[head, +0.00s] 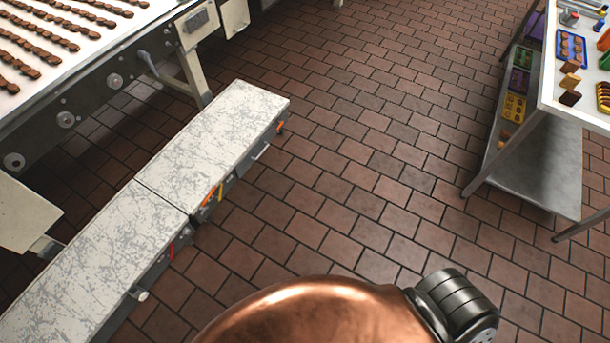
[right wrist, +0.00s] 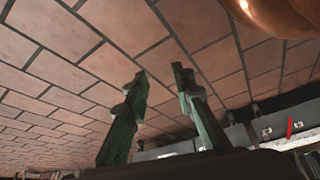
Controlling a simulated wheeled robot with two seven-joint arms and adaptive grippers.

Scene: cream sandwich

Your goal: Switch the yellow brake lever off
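A small yellow lever (head: 220,191) shows at the side of a low, white-topped unit in the head view, close to an orange part (head: 208,198). It is too small to tell its exact position. My right gripper (right wrist: 159,82) shows in the right wrist view with its two green fingers apart and nothing between them. It is apart from the low units, which lie to its right in that view. I cannot make out the yellow lever in the wrist view. My left gripper is not in view.
Two low white-topped units (head: 215,130) run beside a conveyor (head: 45,75) carrying brown pieces. A red part (head: 171,251) is on the nearer unit; a red part (right wrist: 289,126) shows in the wrist view. A metal table (head: 545,160) stands right. Brick floor (head: 365,150) between is clear.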

